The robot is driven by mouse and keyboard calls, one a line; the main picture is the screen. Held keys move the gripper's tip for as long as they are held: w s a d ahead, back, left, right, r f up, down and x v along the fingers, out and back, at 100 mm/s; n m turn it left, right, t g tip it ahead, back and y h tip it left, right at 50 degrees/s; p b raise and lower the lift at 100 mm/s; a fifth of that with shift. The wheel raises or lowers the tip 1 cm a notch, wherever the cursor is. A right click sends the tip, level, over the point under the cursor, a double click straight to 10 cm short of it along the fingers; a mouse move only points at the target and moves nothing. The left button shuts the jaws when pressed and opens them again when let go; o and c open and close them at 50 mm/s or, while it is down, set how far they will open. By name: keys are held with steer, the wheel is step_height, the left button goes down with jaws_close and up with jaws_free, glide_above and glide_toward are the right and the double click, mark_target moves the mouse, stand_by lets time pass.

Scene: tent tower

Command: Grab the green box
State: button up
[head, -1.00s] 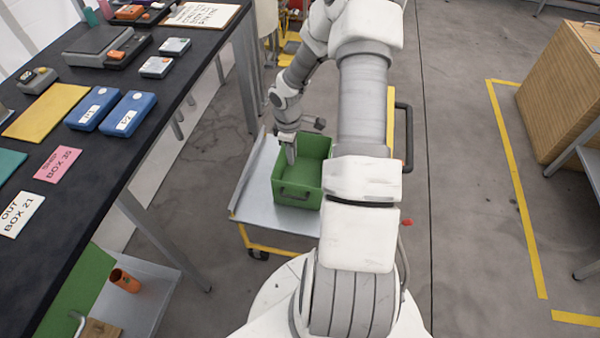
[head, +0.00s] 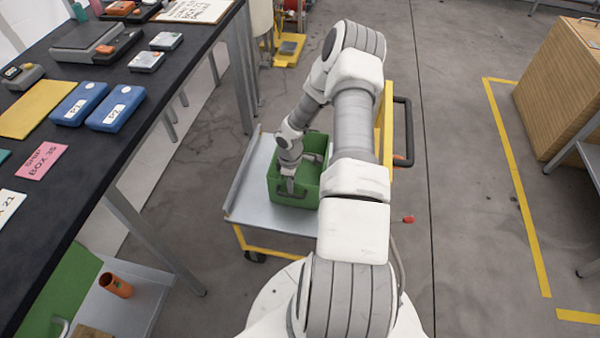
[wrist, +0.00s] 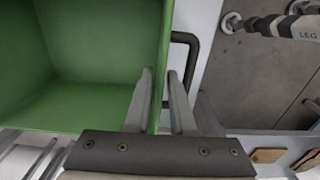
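The green box (head: 308,180) is an open-topped bin with a dark handle on its near wall. It sits on a grey cart top. My gripper (head: 289,190) points down at that near wall, beside the handle. In the wrist view, the box (wrist: 95,60) fills the upper left. My gripper's fingers (wrist: 162,85) straddle its wall, one inside and one outside, near the handle (wrist: 192,50). The fingers are apart, with a gap beside the wall. The visible inside of the box looks empty.
The cart (head: 247,200) has a raised left edge and a yellow frame. A dark workbench (head: 130,150) with blue boxes and signs stands left. A lower shelf (head: 135,305) holds an orange cup (head: 116,284). A wooden cabinet (head: 560,90) stands right; floor between is clear.

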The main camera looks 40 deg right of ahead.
steer(key=shift+s+d+f+b, duration=0.1)
steer(key=shift+f+b, duration=0.3)
steer(key=shift+f, duration=1)
steer(key=shift+s+d+f+b, duration=0.1)
steer(key=shift+f+b, duration=0.3)
steer(key=shift+f, duration=0.95)
jaws_close()
steer(key=shift+w+r, duration=0.1)
